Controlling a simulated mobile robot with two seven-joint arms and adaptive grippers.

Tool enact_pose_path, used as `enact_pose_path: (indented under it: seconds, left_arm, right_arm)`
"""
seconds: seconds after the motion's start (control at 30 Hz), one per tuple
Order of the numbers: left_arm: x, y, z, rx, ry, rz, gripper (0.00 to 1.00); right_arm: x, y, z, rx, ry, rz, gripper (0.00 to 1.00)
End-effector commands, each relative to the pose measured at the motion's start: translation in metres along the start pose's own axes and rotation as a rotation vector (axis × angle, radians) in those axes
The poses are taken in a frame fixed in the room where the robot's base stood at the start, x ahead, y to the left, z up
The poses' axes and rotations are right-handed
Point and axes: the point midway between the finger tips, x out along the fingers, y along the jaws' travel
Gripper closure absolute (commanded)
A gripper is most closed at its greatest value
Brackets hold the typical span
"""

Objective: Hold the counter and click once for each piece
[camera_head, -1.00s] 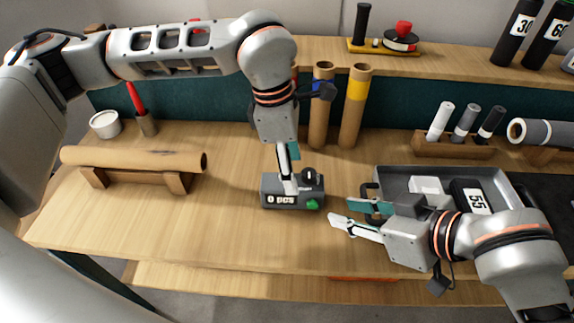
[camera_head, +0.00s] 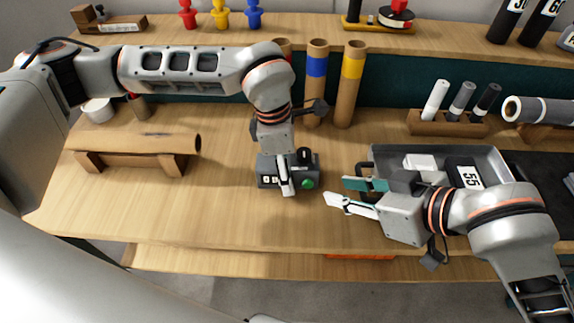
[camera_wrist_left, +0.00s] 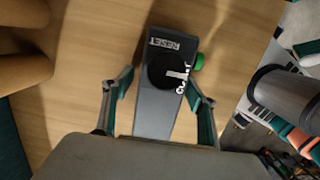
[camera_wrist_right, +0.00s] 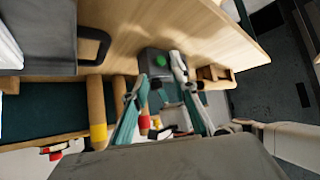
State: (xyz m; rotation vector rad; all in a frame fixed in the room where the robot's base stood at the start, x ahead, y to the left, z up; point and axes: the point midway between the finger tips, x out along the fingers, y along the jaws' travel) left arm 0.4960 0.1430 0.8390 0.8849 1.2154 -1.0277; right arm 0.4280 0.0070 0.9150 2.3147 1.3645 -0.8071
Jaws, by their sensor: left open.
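The counter (camera_head: 267,168) is a dark grey box on the table, with a green button (camera_head: 307,183) on its front right and a black knob on top. Its display is partly hidden by a finger of my left gripper (camera_head: 285,178). In the left wrist view the counter (camera_wrist_left: 157,112) lies between the two spread fingers, with a RESET label beside the black knob; I cannot tell whether the fingers touch it. My right gripper (camera_head: 350,192) is open and empty to the right of the counter, in front of the tray. The counter also shows in the right wrist view (camera_wrist_right: 150,65).
A grey tray (camera_head: 505,165) with a white block and a dark piece marked 55 stands behind my right gripper. A brown roll (camera_head: 135,142) rests on a wooden cradle at left. Upright tubes (camera_head: 350,90) stand behind the counter. The table's front left is clear.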

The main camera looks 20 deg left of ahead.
Motion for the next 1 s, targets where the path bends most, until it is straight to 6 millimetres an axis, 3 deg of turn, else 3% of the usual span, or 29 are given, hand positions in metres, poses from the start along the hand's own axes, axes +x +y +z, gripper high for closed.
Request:
enact_pose_path:
  seconds: [0.07, 0.27, 0.33, 0.43, 1.0]
  left_arm:
    - [-0.0001, 0.0000, 0.0000, 0.000, 0.000, 0.000, 0.42]
    - [-0.0002, -0.0001, -0.0001, 0.000, 0.000, -0.001, 0.92]
    - [-0.0002, 0.0000, -0.0001, 0.000, 0.000, -0.001, 0.92]
    - [-0.0002, 0.0000, -0.0001, 0.000, 0.000, -0.001, 0.92]
    - [-0.0004, 0.0000, -0.0001, 0.000, 0.000, 0.000, 0.92]
  right_arm:
    - [0.0000, 0.0000, 0.0000, 0.000, 0.000, 0.000, 0.72]
    - [0.0000, 0.0000, 0.0000, 0.000, 0.000, 0.000, 0.72]
    - [0.0000, 0.0000, 0.0000, 0.000, 0.000, 0.000, 0.75]
    - [0.0000, 0.0000, 0.0000, 0.000, 0.000, 0.000, 1.00]
    - [0.0000, 0.0000, 0.0000, 0.000, 0.000, 0.000, 1.00]
